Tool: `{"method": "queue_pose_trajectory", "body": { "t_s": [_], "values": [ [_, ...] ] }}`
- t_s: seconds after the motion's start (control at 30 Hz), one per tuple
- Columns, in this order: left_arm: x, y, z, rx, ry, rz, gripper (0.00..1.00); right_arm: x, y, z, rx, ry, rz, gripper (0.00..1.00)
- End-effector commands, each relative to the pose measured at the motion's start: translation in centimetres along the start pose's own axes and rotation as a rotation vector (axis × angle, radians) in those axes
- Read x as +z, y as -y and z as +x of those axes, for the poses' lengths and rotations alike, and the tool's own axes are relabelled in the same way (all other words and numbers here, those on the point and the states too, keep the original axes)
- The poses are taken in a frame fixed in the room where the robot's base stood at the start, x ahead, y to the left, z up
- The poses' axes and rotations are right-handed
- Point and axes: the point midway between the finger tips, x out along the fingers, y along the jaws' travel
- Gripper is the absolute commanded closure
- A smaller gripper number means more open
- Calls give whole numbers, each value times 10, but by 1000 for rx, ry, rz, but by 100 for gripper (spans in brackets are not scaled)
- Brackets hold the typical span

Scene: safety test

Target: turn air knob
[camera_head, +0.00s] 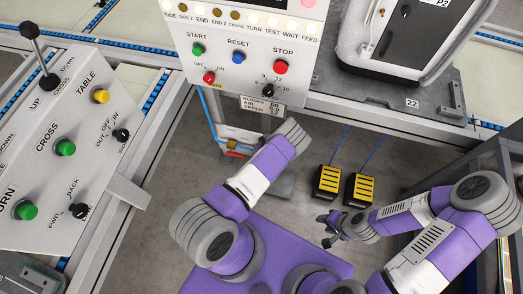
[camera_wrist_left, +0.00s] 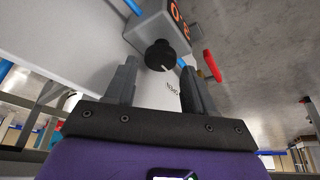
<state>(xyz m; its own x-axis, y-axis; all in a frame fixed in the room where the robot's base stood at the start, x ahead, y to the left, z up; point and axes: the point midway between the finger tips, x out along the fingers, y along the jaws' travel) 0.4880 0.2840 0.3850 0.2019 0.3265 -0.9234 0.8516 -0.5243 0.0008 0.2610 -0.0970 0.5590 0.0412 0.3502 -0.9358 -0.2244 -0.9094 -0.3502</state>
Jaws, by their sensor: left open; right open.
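A round black knob (camera_wrist_left: 160,55) with a pale pointer line sits on a grey box (camera_wrist_left: 152,22) with orange digits in the left wrist view. I take it for the air knob, though no name is readable on it. My left gripper (camera_wrist_left: 159,68) is open, its fingertips on either side of the knob or just short of it. No contact can be made out. In the head view the left gripper is hidden beyond its own wrist, below the control panel (camera_head: 222,72). My right gripper (camera_head: 329,230) is open and empty, low over the floor.
A red handle (camera_wrist_left: 212,66) sticks out right of the box. The panel carries buttons and a small sign (camera_head: 262,105) with an AIR line. A left console (camera_head: 40,160) holds more knobs. Two yellow-black pedals (camera_head: 328,182) lie on the floor near my right gripper.

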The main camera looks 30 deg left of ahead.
Motion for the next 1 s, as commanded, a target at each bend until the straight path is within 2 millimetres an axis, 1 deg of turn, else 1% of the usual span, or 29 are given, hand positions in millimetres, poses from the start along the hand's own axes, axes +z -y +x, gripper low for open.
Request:
{"method": "queue_pose_trajectory", "body": {
  "t_s": [0.03, 0.1, 0.2, 0.53, 0.8, 1.0],
  "values": [
    [2, 0, 11, 0, 1, 1, 46, 0, -2, 7, 0, 0, 0, 57],
    [1, 1, 20, -2, 0, 1, 46, 0, -4, 10, 0, 0, 0, 57],
    [1, 0, 26, 0, 1, 1, 46, -1, -5, 13, 0, 0, 0, 57],
    [0, 0, 28, 0, 2, 0, 46, 0, -5, 13, 0, 0, 0, 57],
    [0, 0, 28, 0, 1, 1, 86, 0, -5, 13, 0, 0, 0, 57],
    [0, 1, 28, 5, 1, 12, 86, 0, -4, 12, 0, 0, 0, 57]
  ]
}}
